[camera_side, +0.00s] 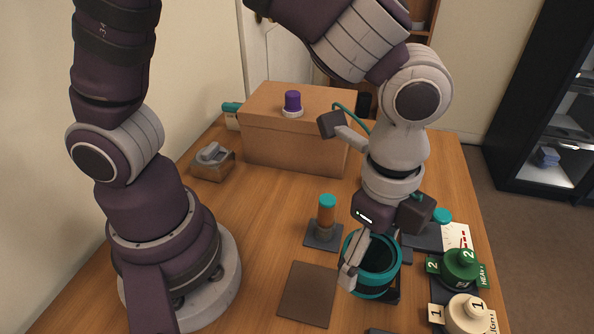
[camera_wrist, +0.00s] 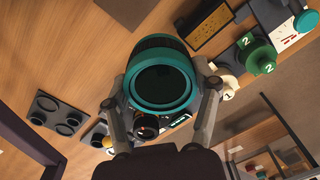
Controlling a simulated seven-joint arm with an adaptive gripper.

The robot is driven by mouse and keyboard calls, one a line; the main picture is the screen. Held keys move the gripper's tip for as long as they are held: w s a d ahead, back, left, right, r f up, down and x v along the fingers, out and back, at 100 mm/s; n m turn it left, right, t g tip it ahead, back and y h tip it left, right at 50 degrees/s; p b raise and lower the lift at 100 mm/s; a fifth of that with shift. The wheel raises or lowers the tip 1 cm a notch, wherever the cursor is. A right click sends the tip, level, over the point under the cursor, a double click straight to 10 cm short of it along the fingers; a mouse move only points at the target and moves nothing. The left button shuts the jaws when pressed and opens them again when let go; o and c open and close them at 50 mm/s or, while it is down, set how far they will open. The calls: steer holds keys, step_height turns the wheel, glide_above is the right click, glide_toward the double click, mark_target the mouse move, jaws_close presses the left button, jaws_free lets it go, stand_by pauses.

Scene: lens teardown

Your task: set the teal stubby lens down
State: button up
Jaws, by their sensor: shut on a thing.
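The teal stubby lens (camera_side: 372,281), a short wide cylinder with teal rims and a dark middle, is held by my gripper (camera_side: 366,258) at the front right of the table. In the side view one finger lies against its left side and the other is hidden. In the wrist view the lens (camera_wrist: 162,77) sits between both fingers of my gripper (camera_wrist: 160,92), its dark round opening facing the camera. It looks raised above the table, but its underside is hidden, so I cannot tell the gap.
A bare brown mat (camera_side: 308,293) lies left of the lens. A teal-capped amber cylinder (camera_side: 326,218) stands behind it. Green (camera_side: 460,263) and cream (camera_side: 467,312) numbered knobs stand right. A cardboard box (camera_side: 295,140) is at the back. A black lens (camera_wrist: 146,127) shows near the fingers.

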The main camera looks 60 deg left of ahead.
steer(key=w+a+n, duration=0.6)
steer(key=w+a, duration=0.4)
steer(key=w, duration=0.2)
steer(key=f, duration=1)
steer(key=shift+w+a+f, duration=0.1)
steer(key=shift+a+f, duration=0.05)
steer(key=shift+a, duration=0.15)
steer(key=shift+f, duration=0.1)
steer(key=o, duration=1.2)
steer(key=shift+o, duration=0.2)
